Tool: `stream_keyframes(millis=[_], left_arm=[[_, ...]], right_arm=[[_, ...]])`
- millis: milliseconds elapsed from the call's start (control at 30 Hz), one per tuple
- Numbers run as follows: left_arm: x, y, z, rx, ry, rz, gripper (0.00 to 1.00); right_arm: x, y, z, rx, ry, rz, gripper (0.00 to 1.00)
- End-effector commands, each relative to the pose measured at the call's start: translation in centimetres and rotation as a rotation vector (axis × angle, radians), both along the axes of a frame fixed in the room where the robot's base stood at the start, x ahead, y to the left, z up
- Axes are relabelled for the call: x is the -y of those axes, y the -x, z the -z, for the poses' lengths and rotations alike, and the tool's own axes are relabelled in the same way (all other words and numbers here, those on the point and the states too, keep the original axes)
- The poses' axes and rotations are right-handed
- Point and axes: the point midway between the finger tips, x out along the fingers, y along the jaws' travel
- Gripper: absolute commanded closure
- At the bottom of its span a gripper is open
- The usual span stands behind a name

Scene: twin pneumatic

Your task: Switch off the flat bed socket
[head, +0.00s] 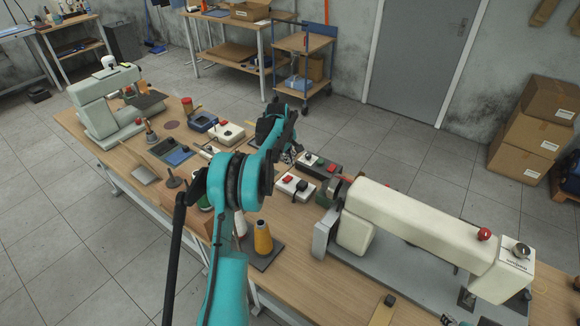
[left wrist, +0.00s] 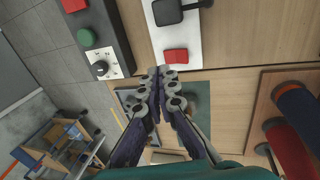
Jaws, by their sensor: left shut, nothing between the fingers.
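A white socket box (head: 293,189) with a red switch (head: 287,178) lies on the table beside the large cream sewing machine on the right. Another white socket box (head: 229,133) with a red switch lies farther back left; I see no readable label on either. In the left wrist view, a white socket (left wrist: 153,30) carries a black plug (left wrist: 168,12) and a red switch (left wrist: 175,56). My left gripper (head: 289,153) hangs over the table near the sockets. Its shut, empty fingertips (left wrist: 161,77) appear just below that red switch; contact cannot be told. My right gripper is out of view.
A dark control box (head: 320,163) with coloured buttons lies beside the near socket; its green button (left wrist: 87,37) shows in the wrist view. The cream machine (head: 410,225) blocks the right side. Spools (left wrist: 289,148) stand on a wooden board. A smaller machine (head: 105,100) stands at left.

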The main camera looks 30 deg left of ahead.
Motion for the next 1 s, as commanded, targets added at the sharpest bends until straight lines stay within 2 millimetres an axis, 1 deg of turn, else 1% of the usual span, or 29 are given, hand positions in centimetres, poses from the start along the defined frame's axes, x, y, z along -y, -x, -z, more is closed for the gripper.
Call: stream_keyframes(millis=[33, 100, 200, 333, 500, 1000], left_arm=[[-0.1, 0.0, -1.5, 0.0, 0.0, -0.001, 1.0], [-0.1, 0.0, -2.9, 0.0, 0.0, -0.001, 1.0], [0.0, 0.0, -4.6, 0.0, 0.0, -0.001, 1.0], [0.0, 0.0, -5.9, 0.0, 0.0, -0.001, 1.0], [0.0, 0.0, -6.5, 0.0, 0.0, -0.001, 1.0], [0.0, 0.0, -6.5, 0.0, 0.0, 0.001, 1.0]], right_arm=[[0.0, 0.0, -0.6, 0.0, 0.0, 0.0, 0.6], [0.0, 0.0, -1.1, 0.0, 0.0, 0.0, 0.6], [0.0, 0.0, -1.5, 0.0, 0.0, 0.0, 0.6], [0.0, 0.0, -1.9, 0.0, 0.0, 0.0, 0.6], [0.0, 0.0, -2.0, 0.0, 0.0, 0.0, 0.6], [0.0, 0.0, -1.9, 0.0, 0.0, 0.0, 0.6]])
